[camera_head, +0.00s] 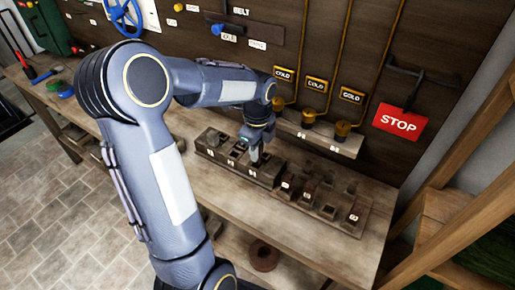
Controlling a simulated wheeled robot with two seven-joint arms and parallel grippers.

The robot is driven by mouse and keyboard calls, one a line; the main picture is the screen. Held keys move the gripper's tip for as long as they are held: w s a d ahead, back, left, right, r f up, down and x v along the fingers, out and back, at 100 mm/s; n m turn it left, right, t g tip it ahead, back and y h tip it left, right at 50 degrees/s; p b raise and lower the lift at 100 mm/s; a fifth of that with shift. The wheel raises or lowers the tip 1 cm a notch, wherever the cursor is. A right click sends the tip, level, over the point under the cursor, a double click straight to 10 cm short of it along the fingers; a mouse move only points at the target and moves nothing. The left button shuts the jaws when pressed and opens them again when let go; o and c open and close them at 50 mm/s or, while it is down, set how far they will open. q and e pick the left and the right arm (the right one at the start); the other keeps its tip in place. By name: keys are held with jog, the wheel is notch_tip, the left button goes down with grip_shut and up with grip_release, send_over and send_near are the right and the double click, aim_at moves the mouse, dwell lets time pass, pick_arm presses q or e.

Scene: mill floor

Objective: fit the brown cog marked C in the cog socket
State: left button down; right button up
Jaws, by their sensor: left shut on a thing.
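My left gripper (257,157) points down over the right end of a dark block (222,160) with several labelled bays on the bench. It is shut on a small dark thing at its fingertips. My arm and the small size hide most of that thing, and I cannot read a C on it. A second dark rack (338,226) with several brown blocks and white labels lies just right of it. The labels are too small to read, so I cannot tell which bay is the cog socket. My right gripper is not in view.
The wooden bench (215,202) has bare room in front of the block. A brown ring (264,256) lies below the bench.

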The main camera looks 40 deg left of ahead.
aim_at(257, 163)
pick_arm(q)
jog(key=shift+f+b, duration=1)
jog(key=shift+f, duration=0.65)
jog(key=c, duration=1.2)
grip_release()
jog(key=shift+o, duration=0.2)
jog(key=shift+r, duration=0.1)
